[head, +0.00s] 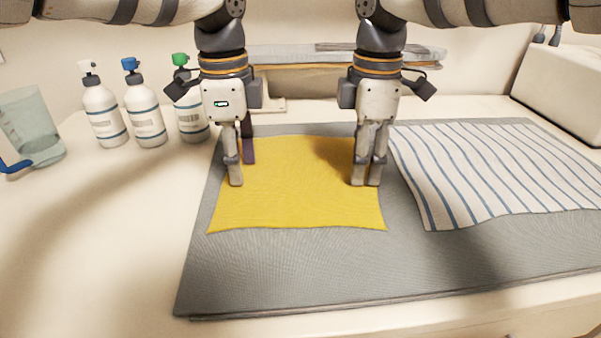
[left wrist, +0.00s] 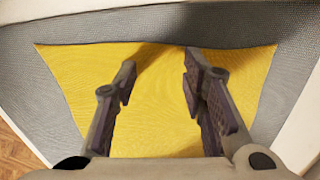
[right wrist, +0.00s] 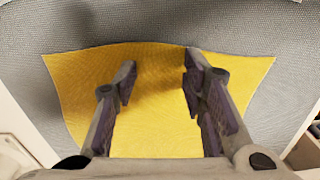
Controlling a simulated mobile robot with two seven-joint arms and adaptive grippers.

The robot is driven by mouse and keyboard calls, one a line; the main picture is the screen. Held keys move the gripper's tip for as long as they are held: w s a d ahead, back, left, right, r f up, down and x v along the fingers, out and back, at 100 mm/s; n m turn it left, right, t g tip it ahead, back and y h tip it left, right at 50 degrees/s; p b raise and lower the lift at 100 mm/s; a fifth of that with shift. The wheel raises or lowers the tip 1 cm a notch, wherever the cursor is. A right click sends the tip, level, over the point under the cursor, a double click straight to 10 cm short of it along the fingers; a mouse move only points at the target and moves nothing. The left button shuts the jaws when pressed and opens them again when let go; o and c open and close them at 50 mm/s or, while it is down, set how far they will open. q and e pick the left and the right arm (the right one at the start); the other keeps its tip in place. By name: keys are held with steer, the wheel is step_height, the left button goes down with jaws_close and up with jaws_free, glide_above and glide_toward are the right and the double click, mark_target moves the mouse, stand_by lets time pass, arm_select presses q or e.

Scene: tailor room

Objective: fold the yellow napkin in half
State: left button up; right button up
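The yellow napkin (head: 290,205) lies spread out flat on the grey mat, with its near edge curving slightly. It fills much of the left wrist view (left wrist: 160,100) and the right wrist view (right wrist: 160,120). My left gripper (head: 242,173) points down over the napkin's left side, its fingers apart with yellow cloth showing between them. My right gripper (head: 366,182) points down near the napkin's right edge, its fingers also apart in the right wrist view. No cloth is visibly pinched in either gripper. Whether the fingertips touch the napkin, I cannot tell.
The grey mat (head: 290,275) covers the table's middle, with bare mat in front of the napkin. A striped cloth (head: 500,170) lies to the right. Several pump bottles (head: 145,115) and a clear jug (head: 35,130) stand left. A white box (head: 565,95) stands back right.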

arm_select(q)
steer(key=shift+f, duration=0.55)
arm_select(e)
steer(key=shift+f, duration=0.5)
arm_select(q)
steer(key=shift+r, duration=0.15)
steer(key=shift+c, duration=1.1)
arm_select(e)
steer(key=shift+r, duration=0.15)
steer(key=shift+c, duration=1.1)
arm_select(q)
steer(key=shift+c, duration=1.1)
arm_select(e)
steer(key=shift+c, duration=1.1)
arm_select(q)
steer(key=c, duration=0.5)
arm_select(e)
steer(key=c, duration=0.5)
arm_select(q)
steer(key=shift+f, duration=0.25)
jaws_close()
arm_select(e)
steer(key=shift+f, duration=0.25)
jaws_close()
